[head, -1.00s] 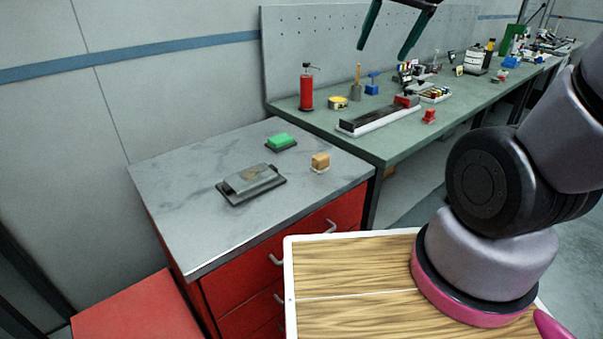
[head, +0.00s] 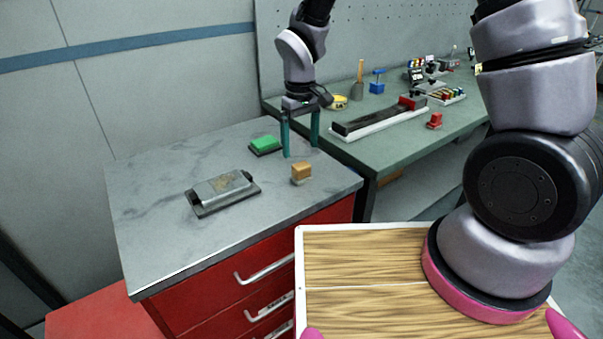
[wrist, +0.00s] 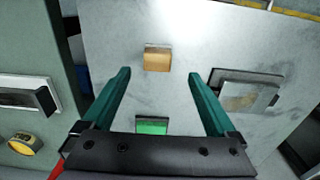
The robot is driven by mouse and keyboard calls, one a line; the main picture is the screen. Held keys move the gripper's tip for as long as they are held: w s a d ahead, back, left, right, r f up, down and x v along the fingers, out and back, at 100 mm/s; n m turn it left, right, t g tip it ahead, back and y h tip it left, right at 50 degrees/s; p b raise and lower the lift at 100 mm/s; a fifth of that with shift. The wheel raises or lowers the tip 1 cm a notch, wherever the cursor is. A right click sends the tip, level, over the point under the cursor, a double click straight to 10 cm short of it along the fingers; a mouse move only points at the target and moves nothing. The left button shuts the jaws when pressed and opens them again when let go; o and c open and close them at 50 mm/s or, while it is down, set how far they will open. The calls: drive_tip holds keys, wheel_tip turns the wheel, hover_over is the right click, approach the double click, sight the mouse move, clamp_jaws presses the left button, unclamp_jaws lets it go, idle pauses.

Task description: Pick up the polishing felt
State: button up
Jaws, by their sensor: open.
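Three small items lie on the grey marbled cabinet top, and I cannot tell surely which is the polishing felt. A tan block (head: 301,172) sits on a pale base. A green block (head: 265,143) sits on a dark base behind it to the left. A larger grey block (head: 222,190) on a dark plate lies further left. My gripper (head: 301,150) is open and empty, pointing down, right of the green block and just behind the tan one in the head view. In the wrist view the tan block (wrist: 157,58) shows between and slightly beyond the fingertips, the green block (wrist: 152,126) near the palm.
A green bench (head: 405,150) adjoins at the right, with a long dark tray (head: 375,122), a red block (head: 434,120) and a yellow tape roll (head: 337,102). The front of the cabinet top (head: 200,245) is clear. A pegboard wall (head: 420,30) stands behind.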

sight(301, 165)
drive_tip(key=f, duration=0.7)
drive_tip(key=shift+w+d+f, duration=0.1)
drive_tip(key=shift+w+f, duration=0.15)
drive_tip(key=shift+f, duration=0.1)
drive_tip(key=shift+c, duration=0.3)
drive_tip(key=c, duration=1.4)
drive_tip(key=shift+r, duration=5.05)
